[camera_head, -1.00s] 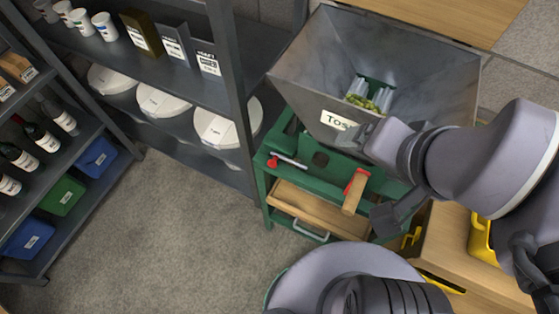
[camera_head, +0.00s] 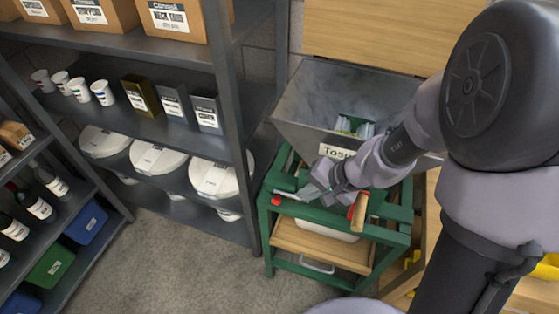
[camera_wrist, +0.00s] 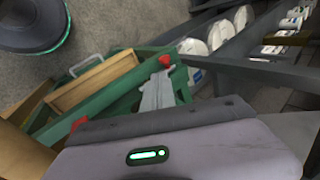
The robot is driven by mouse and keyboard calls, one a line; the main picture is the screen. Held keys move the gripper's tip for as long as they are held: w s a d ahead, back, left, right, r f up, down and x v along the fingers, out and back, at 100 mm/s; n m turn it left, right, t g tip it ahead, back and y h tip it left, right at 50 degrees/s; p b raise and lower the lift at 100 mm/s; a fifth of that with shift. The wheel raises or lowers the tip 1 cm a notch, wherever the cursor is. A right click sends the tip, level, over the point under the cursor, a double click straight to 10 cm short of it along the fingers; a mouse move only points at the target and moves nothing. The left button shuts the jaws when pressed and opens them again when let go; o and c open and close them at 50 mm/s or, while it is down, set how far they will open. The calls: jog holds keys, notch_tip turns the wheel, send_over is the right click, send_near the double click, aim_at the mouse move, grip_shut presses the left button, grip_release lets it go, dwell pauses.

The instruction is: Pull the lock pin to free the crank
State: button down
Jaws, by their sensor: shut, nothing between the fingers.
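The lock pin is a thin metal rod with a red knob (camera_head: 276,200) at the left of the green frame (camera_head: 330,215). In the wrist view a red knob (camera_wrist: 166,60) shows just beyond my fingertips. The crank has a red part and a wooden handle (camera_head: 361,212) on the frame's front; its red part (camera_wrist: 78,124) shows at lower left in the wrist view. My gripper (camera_head: 303,194) is shut and empty, close to the pin's rod and right of its knob. I cannot tell whether it touches the rod, which it partly hides.
The grey hopper (camera_head: 310,105) stands above the frame, behind my gripper. A shelf unit (camera_head: 240,130) stands close at the left. A wooden tray (camera_head: 320,246) sits below the crank. Bare floor (camera_head: 200,255) lies at front left.

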aim_at(276, 201)
jog(key=shift+w+d, duration=0.1)
jog(key=b+x, duration=0.4)
jog(key=x, duration=0.5)
jog(key=shift+f, duration=0.4)
jog(key=shift+w+a, duration=0.1)
jog(key=shift+a, duration=0.15)
jog(key=a, duration=0.1)
jog(key=w+a+b, duration=0.1)
jog(key=a, duration=0.1)
jog(key=shift+f, duration=0.1)
